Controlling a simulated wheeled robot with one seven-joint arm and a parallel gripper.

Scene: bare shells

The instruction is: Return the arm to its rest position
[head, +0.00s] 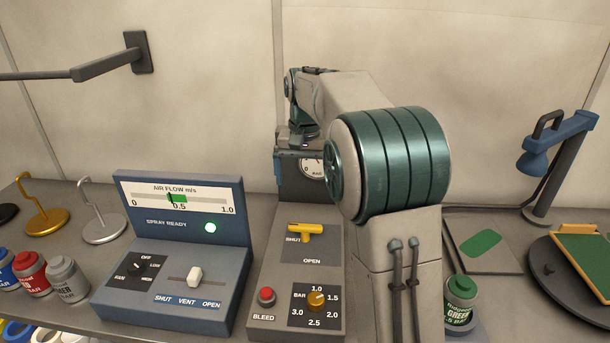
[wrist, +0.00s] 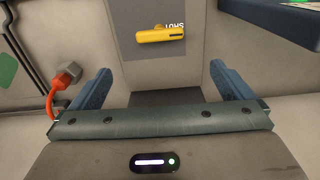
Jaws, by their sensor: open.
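My arm rises in the middle of the head view and bends back toward the wall. My gripper (head: 279,168) is small and partly hidden there, beside the pressure gauge (head: 313,168) at the back of the grey regulator panel. In the wrist view my gripper (wrist: 162,82) has its two blue fingers wide apart, with nothing between them. The yellow lever (wrist: 161,34) on that panel lies beyond the fingers and appears upside down. In the head view the yellow lever (head: 305,232) lies crosswise near the SHUT mark.
The blue air flow box (head: 180,222) with a lit green lamp stands left. Paint jars (head: 67,279) and hook stands (head: 98,224) are further left. A green jar (head: 460,299), a turntable (head: 570,290) and a blue lamp (head: 556,140) are right. An orange fitting (wrist: 62,85) shows in the wrist view.

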